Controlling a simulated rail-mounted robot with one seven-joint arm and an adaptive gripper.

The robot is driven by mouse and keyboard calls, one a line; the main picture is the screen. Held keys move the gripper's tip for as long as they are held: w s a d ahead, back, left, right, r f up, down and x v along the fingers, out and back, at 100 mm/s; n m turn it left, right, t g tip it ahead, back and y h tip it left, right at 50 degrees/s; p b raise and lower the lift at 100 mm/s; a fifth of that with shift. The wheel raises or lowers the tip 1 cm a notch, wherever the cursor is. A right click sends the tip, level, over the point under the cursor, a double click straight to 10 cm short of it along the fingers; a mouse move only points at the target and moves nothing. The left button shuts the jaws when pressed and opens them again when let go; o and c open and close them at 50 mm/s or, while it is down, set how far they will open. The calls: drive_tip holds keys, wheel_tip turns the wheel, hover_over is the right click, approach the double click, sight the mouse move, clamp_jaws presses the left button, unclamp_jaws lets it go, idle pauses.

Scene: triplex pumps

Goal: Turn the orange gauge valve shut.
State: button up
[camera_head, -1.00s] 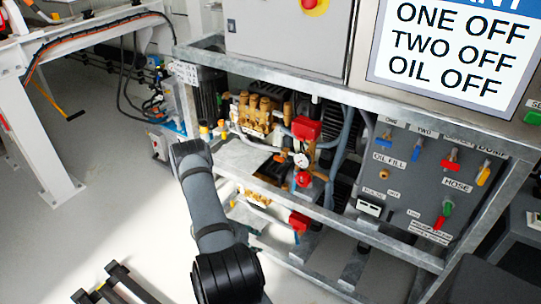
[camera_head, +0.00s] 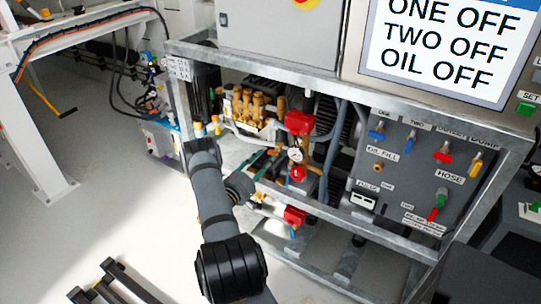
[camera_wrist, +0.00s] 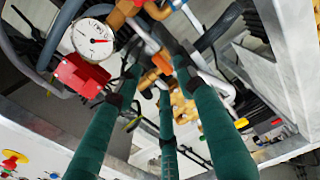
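A small orange part (camera_wrist: 161,63), which looks like the gauge valve's handle, shows in the wrist view between the far ends of my fingers. My gripper (camera_wrist: 160,78) has three long green fingers, spread apart and holding nothing I can see. Whether a fingertip touches the orange part I cannot tell. The white round gauge (camera_wrist: 92,37) is left of the fingers, with a red block below it. In the head view, the gauge (camera_head: 296,155) stands in the pump frame, and my gripper (camera_head: 260,162) reaches in from its left. The orange handle is not clear there.
Brass pump fittings (camera_head: 250,105), pipes and a red block (camera_head: 298,122) crowd around the gauge. A metal frame rail (camera_head: 330,213) runs in front. A grey panel (camera_head: 405,185) with coloured valves stands to the right. The floor at left is mostly clear.

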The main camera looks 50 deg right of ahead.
sight(272, 154)
drive_tip(key=shift+w+d, duration=0.15)
drive_tip(key=shift+d, duration=1)
drive_tip(key=shift+w+d, duration=0.15)
drive_tip(key=shift+d, duration=1)
clamp_jaws()
